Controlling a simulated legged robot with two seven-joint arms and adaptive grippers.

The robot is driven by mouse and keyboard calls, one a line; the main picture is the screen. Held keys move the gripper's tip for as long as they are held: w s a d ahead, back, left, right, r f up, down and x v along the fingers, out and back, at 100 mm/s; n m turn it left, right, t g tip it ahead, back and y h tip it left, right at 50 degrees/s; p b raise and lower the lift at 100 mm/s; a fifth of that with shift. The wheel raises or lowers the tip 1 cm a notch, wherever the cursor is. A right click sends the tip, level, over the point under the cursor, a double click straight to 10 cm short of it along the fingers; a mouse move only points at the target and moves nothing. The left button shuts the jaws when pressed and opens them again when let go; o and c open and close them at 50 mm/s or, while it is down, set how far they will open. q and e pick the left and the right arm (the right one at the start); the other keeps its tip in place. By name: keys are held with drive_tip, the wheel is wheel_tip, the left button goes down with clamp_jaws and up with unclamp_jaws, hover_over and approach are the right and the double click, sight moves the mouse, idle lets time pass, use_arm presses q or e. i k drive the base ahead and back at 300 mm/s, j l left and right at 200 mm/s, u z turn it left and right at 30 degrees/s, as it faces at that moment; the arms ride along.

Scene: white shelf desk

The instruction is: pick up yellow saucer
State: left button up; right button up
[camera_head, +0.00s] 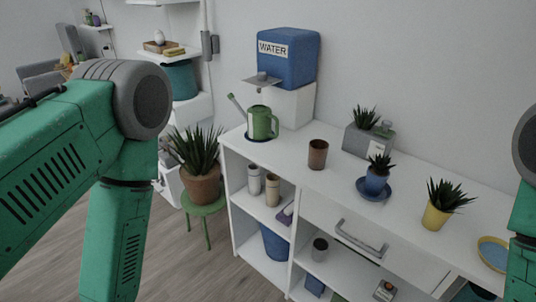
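A saucer with a yellow rim and a bluish inside (492,253) lies on the white desk top (335,188) near the right edge of the view. Its right side is cut off by a green link of my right arm. It looks empty. A yellow pot with a spiky plant (436,216) stands to its left, apart from it. My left arm fills the left side, but its gripper is out of view. Only part of my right arm shows at the right edge, and its gripper is out of view.
A blue pot (376,182) with a plant stands on a blue saucer (373,194). A brown cup (318,154), a green watering can (262,123) and a grey planter (366,140) are also on top. A drawer handle (361,239) sticks out in front.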

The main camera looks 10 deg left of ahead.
sight(494, 250)
drive_tip(key=z, duration=1.3)
